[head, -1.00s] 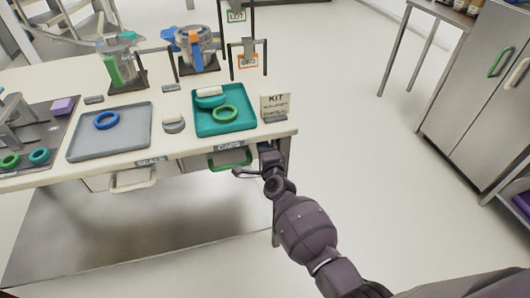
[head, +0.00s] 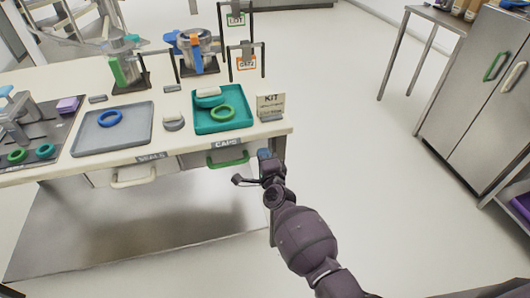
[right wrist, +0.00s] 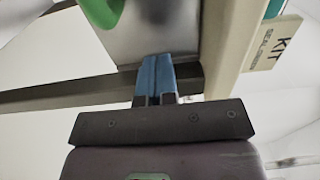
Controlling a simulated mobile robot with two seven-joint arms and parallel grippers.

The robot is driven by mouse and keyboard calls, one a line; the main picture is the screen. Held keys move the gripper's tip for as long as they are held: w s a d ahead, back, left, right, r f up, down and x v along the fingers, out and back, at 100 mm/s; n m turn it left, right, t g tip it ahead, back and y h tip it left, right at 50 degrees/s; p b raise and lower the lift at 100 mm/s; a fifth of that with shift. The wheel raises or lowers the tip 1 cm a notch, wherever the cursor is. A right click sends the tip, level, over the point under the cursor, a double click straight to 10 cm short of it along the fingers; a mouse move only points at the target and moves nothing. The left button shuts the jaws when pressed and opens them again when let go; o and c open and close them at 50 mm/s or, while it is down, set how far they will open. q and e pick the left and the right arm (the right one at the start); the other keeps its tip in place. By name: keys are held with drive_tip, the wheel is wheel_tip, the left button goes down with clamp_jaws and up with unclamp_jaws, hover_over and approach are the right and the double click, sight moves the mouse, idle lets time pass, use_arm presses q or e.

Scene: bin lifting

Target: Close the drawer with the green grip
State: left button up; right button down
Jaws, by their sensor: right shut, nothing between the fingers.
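The drawer with the green grip (head: 228,162) is under the table's front edge, below the CAPS label, near the right corner. Its green grip also shows at the top left of the right wrist view (right wrist: 103,10), beside a grey metal panel. How far the drawer stands out is hard to tell. My right gripper (head: 265,155) is just right of the green grip, by the table's right front corner, and not holding it. In the right wrist view its blue fingers (right wrist: 157,64) are together and empty. My left gripper is not in view.
A second drawer with a white grip (head: 133,178) is left, below the SEALS label. The table (head: 60,163) bears a teal tray (head: 240,124), a grey tray (head: 90,140) and a KIT sign (head: 270,106). The floor right of the table is clear up to a steel cabinet (head: 465,100).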

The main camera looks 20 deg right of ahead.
drive_tip(key=s+p, duration=0.1)
drive_tip(key=s, duration=0.8)
drive_tip(key=shift+s+f, duration=0.2)
drive_tip(key=s+d+f+n+g, duration=0.1)
drive_tip(key=s+d+n, duration=0.3)
drive_tip(key=s, duration=0.5)
drive_tip(key=s+d+f+n+g+p, duration=0.1)
drive_tip(key=s+d+f+n+g, duration=0.1)
drive_tip(key=s+n, duration=0.6)
drive_tip(key=s+d+f+n+g, duration=0.1)
drive_tip(key=s+d+n+g, duration=0.3)
drive_tip(key=s+n, duration=0.3)
drive_tip(key=s+d, duration=0.1)
drive_tip(key=s, duration=0.4)
drive_tip(key=shift+d+f, duration=0.25)
drive_tip(key=shift+d, duration=0.05)
